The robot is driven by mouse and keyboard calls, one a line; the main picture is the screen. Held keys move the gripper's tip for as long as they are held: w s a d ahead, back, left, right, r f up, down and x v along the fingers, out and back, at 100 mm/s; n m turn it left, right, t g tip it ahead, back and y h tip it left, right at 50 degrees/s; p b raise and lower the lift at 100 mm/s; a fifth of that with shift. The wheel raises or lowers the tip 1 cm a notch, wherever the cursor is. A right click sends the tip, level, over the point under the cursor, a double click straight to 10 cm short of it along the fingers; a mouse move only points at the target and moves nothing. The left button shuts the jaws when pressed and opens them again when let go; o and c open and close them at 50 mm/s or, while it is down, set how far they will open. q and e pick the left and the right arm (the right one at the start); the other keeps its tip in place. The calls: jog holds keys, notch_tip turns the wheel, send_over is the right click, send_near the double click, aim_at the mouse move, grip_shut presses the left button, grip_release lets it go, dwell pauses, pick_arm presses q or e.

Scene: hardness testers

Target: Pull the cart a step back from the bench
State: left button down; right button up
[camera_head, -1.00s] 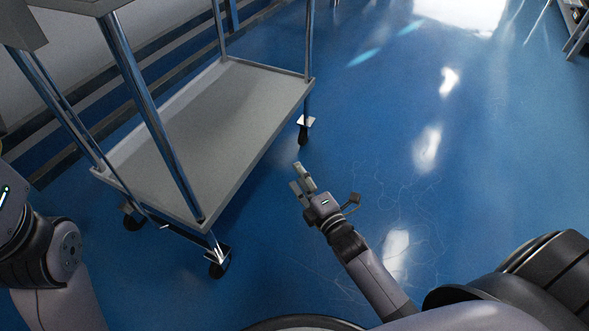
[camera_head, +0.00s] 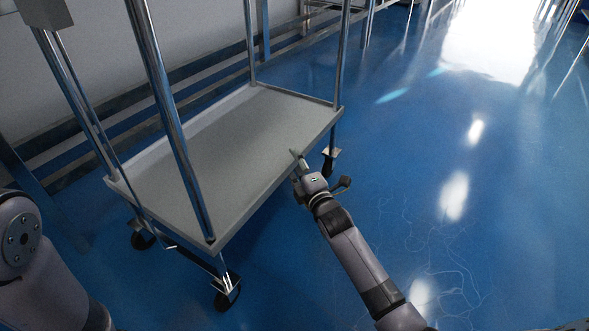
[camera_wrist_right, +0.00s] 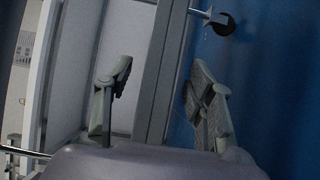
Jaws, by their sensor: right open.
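The cart has silver upright posts, a grey lower shelf (camera_head: 235,140) and dark casters on the blue floor, in the head view from left to middle. My right gripper (camera_head: 298,163) is at the right long edge of this shelf, near its far right corner. In the right wrist view, my right gripper (camera_wrist_right: 158,88) has its two fingers apart, with a long grey edge of the cart (camera_wrist_right: 160,65) running between them. I cannot tell whether a finger touches it. My left arm shows at the left edge of the head view, but its gripper is out of view.
A pale wall with dark horizontal bands (camera_head: 200,82) stands behind the cart. A grey box (camera_head: 45,12) is at the top left. A caster (camera_wrist_right: 222,24) shows in the right wrist view. The blue floor (camera_head: 420,140) right of the cart is clear.

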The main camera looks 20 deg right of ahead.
jog(key=shift+w+a, duration=0.1)
jog(key=shift+w, duration=0.4)
jog(key=shift+c, duration=0.5)
grip_shut()
dwell(0.4)
